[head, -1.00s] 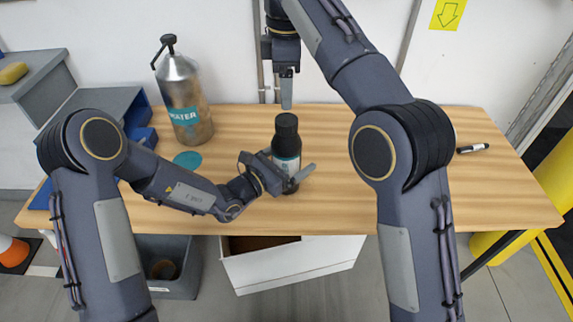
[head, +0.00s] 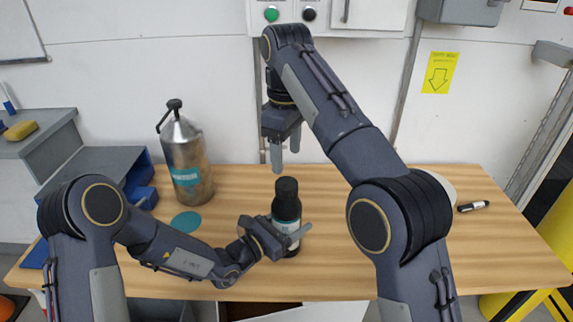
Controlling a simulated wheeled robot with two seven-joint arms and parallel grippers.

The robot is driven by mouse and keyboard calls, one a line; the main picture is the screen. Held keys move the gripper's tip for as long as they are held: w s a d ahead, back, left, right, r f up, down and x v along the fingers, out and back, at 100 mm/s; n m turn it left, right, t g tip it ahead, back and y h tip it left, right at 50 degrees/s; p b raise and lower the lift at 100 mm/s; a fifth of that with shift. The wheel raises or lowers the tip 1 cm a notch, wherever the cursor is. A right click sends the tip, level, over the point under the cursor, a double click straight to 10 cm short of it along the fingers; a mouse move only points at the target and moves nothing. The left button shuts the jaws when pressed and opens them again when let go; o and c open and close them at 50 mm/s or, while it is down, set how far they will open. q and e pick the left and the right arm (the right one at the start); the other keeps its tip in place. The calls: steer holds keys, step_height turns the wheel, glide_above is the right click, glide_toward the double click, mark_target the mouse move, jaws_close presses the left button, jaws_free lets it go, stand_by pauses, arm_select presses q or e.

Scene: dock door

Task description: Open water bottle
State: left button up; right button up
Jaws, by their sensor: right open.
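The water bottle (head: 287,207) is dark with a black cap and a pale label band, and stands upright near the middle of the wooden table. My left gripper (head: 286,240) is at its lower body from the left, with one finger across the front; the other finger is hidden. It appears shut on the bottle. My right gripper (head: 285,158) points down just above the bottle's cap (head: 287,186), open and empty, its two fingers apart.
A large metal flask (head: 186,165) labelled WATER stands at the left back of the table (head: 340,260). A teal disc (head: 186,222) lies in front of it. A black marker (head: 473,206) lies at the right. A grey bin with blue parts (head: 140,185) is at the left.

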mark_target(287, 183)
steer(key=m, duration=2.2)
steer(key=shift+m, duration=0.4)
steer(key=m, duration=0.7)
steer(key=shift+m, duration=0.3)
steer(key=shift+f, duration=0.3)
step_height(287, 183, down, 7)
steer(key=shift+f, duration=0.15)
